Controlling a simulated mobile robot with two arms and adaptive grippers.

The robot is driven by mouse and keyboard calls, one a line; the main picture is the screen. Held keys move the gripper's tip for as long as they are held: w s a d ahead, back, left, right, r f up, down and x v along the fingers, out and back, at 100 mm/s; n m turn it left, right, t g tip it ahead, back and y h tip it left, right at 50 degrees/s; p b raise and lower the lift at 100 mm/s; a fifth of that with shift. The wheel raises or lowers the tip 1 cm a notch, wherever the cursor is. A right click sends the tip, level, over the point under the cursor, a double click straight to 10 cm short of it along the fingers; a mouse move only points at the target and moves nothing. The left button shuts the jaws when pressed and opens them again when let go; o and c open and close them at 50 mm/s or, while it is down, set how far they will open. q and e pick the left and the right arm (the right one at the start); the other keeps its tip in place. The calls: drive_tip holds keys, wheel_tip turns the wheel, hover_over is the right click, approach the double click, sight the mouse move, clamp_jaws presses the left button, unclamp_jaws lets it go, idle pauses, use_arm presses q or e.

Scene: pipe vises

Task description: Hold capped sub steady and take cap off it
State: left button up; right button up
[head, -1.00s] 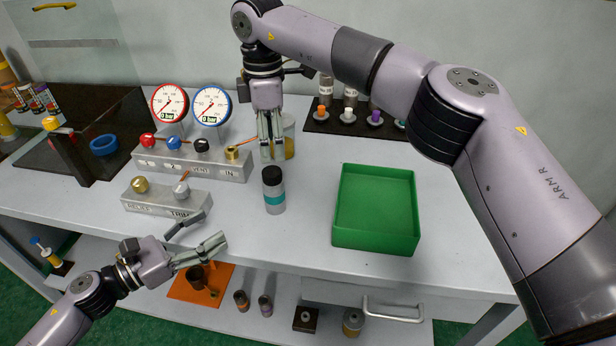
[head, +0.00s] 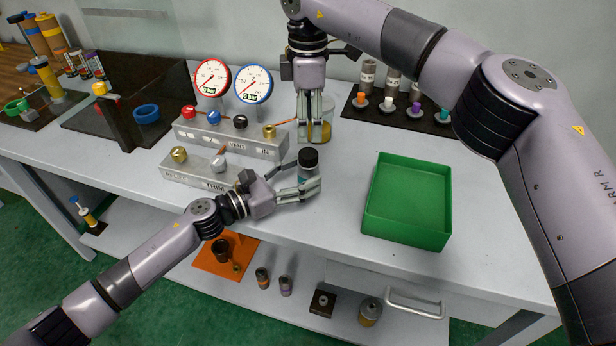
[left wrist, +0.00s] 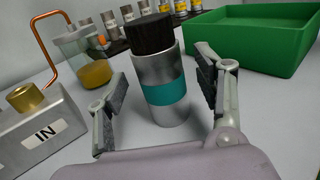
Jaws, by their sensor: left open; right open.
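The capped sub (head: 309,175) is a grey metal cylinder with a teal band, standing upright on the bench. Its black cap (head: 308,158) sits on top. In the left wrist view the sub (left wrist: 164,108) and its dark cap (left wrist: 150,33) stand between my fingers. My left gripper (head: 303,187) is open around the sub's lower part, with a gap on each side in the wrist view. My right gripper (head: 312,135) points down, open, behind the sub, in front of a clear jar of amber liquid (head: 325,127). Its fingertips partly overlap the jar.
A green tray (head: 405,240) lies to the right. The gauge manifold (head: 225,140) and trim block (head: 185,173) stand at left, close to my left gripper. A dark rack with several small parts (head: 350,103) is at the back. Free bench lies between sub and tray.

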use_arm(q)
drive_tip(key=shift+x, duration=1)
drive_tip(key=shift+c, duration=0.4)
clamp_jaws()
